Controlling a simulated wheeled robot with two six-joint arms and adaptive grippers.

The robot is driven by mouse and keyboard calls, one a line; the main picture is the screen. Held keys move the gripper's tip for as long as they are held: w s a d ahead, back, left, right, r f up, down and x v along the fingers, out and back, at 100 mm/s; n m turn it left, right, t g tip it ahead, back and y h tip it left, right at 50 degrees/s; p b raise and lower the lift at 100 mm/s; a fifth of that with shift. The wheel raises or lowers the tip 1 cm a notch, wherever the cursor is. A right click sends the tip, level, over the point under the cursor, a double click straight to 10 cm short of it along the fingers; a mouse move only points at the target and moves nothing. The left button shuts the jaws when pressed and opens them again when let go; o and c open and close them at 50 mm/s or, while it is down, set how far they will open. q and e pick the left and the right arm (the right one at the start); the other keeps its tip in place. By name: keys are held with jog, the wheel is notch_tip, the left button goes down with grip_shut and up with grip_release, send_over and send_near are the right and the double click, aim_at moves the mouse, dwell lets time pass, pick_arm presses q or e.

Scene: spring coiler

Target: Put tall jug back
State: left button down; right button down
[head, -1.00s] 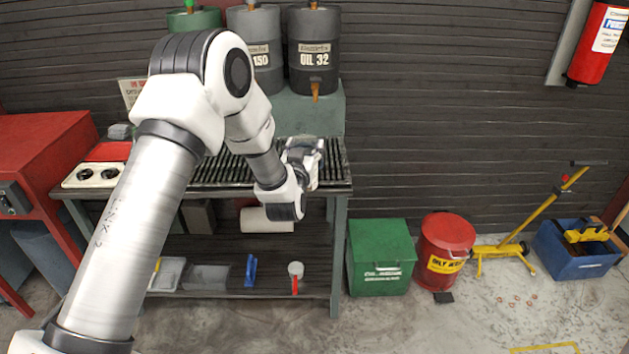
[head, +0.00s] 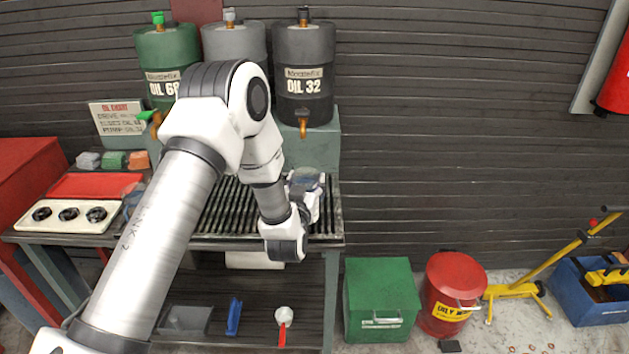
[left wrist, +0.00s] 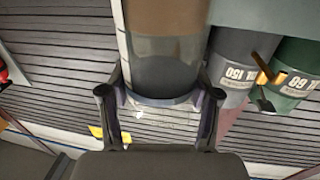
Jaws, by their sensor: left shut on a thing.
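My left gripper (head: 308,204) is over the right end of the slatted bench top (head: 220,215), mostly hidden by its own wrist. It is shut on a clear jug, whose top (head: 306,179) shows just beyond the fingers. In the left wrist view the jug (left wrist: 165,65) is a tall see-through cylinder between the two fingers (left wrist: 161,100), with a darker band inside. I cannot tell whether its base touches the slats. My right gripper is in neither view.
Oil drums, green (head: 165,62), grey (head: 232,42) and black (head: 304,75), stand behind the bench. A pale tray (head: 68,216) with black round parts is at left. A funnel-like item (head: 284,317) lies on the lower shelf. A green box (head: 381,300) and red bin (head: 452,290) stand right.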

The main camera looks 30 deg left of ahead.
pick_arm(q)
jog(key=shift+s+f, duration=0.25)
jog(key=shift+f, duration=0.65)
jog(key=shift+w+f, duration=0.2)
jog(key=shift+w, duration=0.25)
jog(key=shift+c, duration=1.2)
grip_release()
jog(key=shift+s+r, duration=0.1)
jog(key=shift+s, duration=0.05)
jog(key=shift+s+r, duration=0.2)
jog(key=shift+w+f, duration=0.1)
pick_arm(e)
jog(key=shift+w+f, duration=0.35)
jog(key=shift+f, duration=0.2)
